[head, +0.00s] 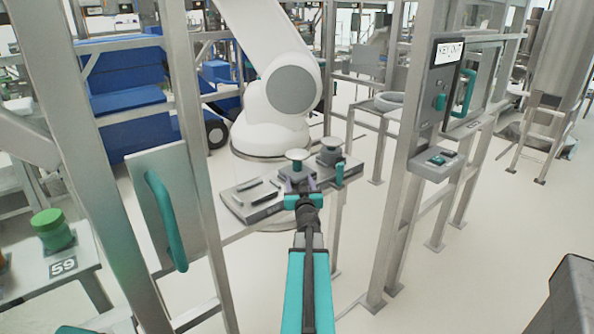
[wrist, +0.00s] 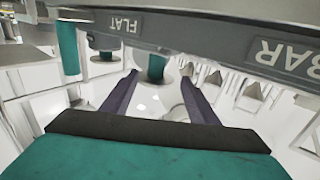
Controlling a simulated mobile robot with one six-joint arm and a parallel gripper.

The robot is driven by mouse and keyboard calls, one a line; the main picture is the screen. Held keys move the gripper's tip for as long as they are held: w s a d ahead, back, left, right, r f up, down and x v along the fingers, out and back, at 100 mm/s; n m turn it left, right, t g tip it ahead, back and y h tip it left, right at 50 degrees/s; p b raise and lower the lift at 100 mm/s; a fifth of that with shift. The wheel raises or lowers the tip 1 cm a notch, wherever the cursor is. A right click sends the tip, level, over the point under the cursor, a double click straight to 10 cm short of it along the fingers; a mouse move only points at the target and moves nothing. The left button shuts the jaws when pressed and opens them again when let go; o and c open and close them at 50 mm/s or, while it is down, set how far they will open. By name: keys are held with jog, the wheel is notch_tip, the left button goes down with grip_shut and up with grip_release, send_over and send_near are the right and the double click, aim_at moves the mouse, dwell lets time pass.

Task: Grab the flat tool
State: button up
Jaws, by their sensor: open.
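A grey tool rack (head: 236,207) stands in the middle of the head view. In the wrist view its edge (wrist: 195,36) crosses the top, with a FLAT label (wrist: 125,24) and a BAR label (wrist: 286,57). A teal handle with a grey disc end (wrist: 156,68) shows beyond and between the fingertips, just below the FLAT label; it looks like the flat tool, but part is hidden by the rack edge. My gripper (head: 301,187) is at the rack's front edge; its two dark fingers (wrist: 160,88) are apart with nothing between them touching.
Disc-topped pieces (head: 297,155) (head: 330,143) stand on the rack. Another teal handle (wrist: 68,48) is left in the wrist view.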

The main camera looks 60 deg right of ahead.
aim_at(297, 168)
jog(key=shift+d, duration=0.15)
jog(key=shift+x, duration=4.2)
jog(key=shift+s+d, duration=0.15)
jog(key=shift+f+x, duration=0.2)
jog(key=shift+x, duration=0.65)
jog(key=shift+f+x, duration=0.2)
jog(key=shift+x, duration=1.55)
jog(key=shift+c, duration=0.2)
